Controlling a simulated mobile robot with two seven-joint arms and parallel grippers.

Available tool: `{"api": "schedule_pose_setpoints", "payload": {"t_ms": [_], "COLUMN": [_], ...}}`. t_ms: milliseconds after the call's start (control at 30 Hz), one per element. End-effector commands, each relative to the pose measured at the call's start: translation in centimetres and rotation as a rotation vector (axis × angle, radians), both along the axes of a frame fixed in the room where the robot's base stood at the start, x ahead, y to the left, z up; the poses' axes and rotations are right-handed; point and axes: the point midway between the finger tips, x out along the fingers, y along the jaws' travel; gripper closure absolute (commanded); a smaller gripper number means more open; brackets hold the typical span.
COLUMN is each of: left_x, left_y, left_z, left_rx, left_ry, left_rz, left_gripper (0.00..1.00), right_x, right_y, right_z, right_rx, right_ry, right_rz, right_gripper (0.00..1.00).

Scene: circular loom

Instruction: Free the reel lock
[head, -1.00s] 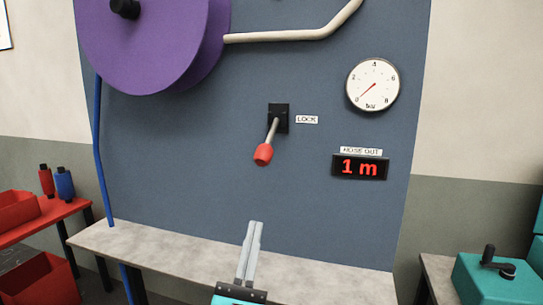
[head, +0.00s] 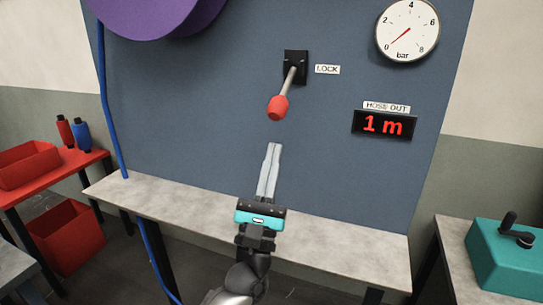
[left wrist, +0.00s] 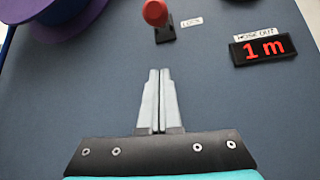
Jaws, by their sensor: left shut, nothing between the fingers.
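The reel lock is a lever with a grey shaft and a red knob (head: 278,107) on a black base plate (head: 295,67), beside a LOCK label (head: 327,69). The lever tilts down and slightly left in the head view. In the left wrist view the red knob (left wrist: 155,12) is at the top edge. My left gripper (head: 274,147) is shut and empty, its fingertips below the knob and apart from it in the picture. The purple hose reel (head: 160,15) is at the upper left, mostly cut off. My right gripper is not in view.
A display (head: 384,124) reads 1 m under a HOSE OUT label. A bar gauge (head: 407,30) is above it. A grey ledge (head: 340,238) runs below the blue panel. A blue hose (head: 105,90) hangs at left. A teal box with a crank (head: 505,255) stands right.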

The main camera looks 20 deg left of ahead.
Motion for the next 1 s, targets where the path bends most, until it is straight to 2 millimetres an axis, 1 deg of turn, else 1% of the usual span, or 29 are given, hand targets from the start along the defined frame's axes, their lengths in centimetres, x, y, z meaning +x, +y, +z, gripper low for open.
{"api": "schedule_pose_setpoints", "payload": {"t_ms": [33, 100, 367, 400, 500, 633, 800, 1000], "left_x": [0.8, 1.8, 5.2, 4.4, 3.2, 2.1, 1.4, 1.3], "left_y": [0.0, 0.1, 0.2, 0.1, 0.0, -0.2, -0.3, -0.3], "left_z": [1.2, 2.2, 5.5, 5.4, 5.9, 6.4, 6.6, 6.6], "left_rx": [-0.001, -0.002, -0.002, -0.002, -0.002, -0.003, -0.001, 0.0], "left_ry": [-0.004, -0.003, -0.002, 0.003, 0.002, 0.002, 0.001, 0.001], "left_rz": [0.001, 0.001, 0.001, -0.002, -0.001, -0.001, -0.001, 0.0], "left_gripper": [1.0, 1.0, 1.0, 1.0, 1.0, 1.0, 1.0, 1.0], "right_x": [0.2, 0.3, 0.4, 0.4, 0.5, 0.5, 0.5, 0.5], "right_y": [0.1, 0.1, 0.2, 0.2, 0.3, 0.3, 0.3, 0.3], "right_z": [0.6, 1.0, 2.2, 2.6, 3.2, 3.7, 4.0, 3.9], "right_rx": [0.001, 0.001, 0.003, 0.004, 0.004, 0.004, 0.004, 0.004], "right_ry": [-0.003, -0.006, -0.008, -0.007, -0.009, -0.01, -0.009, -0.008], "right_rz": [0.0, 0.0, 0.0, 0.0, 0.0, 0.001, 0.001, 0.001], "right_gripper": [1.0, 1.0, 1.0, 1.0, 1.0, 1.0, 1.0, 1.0]}}
